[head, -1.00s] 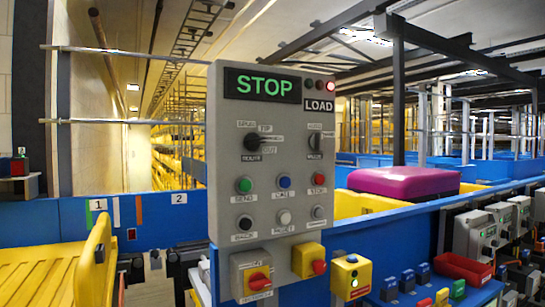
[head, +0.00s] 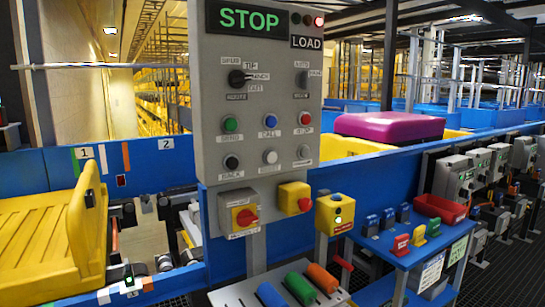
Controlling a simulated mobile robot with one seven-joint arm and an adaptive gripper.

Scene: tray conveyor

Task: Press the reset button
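The grey control panel (head: 255,90) stands upright in the middle of the head view. The white button (head: 270,156) in its lower row has a small label under it that appears to read RESET. A black button (head: 231,162) is to its left and a grey one (head: 304,151) to its right. Above are a green button (head: 230,124), a blue button (head: 270,121) and a red button (head: 305,118). The display (head: 249,19) reads STOP in green, and a red lamp (head: 319,21) is lit above the word LOAD. My gripper is not in view.
Below the panel are a red rotary switch (head: 246,216), a red knob on a yellow box (head: 294,198) and another yellow box (head: 335,214). Colored handles (head: 301,289) lie on a grey shelf. A yellow tray (head: 50,240) is at left. Space before the panel face looks clear.

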